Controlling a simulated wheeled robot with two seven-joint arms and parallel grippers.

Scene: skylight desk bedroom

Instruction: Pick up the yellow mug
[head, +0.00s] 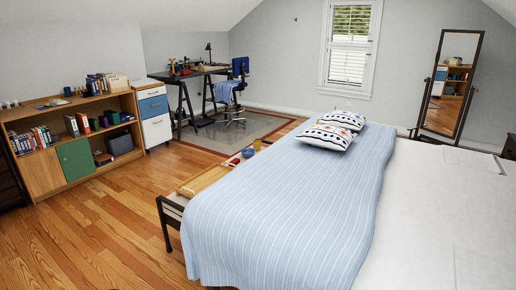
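A small yellow thing (257,145) shows just past the far left side of the bed, close to a blue bowl-like thing (248,153). It is too small to tell for sure whether it is the yellow mug, and the bed may hide part of it. Neither of my grippers is in view.
The bed (285,205) with a striped blue cover fills the middle. A low wooden bench or tray (203,180) runs along its left side. A bookshelf (75,140), drawer unit (154,115) and desk (190,75) line the left. The wooden floor (110,215) between is clear.

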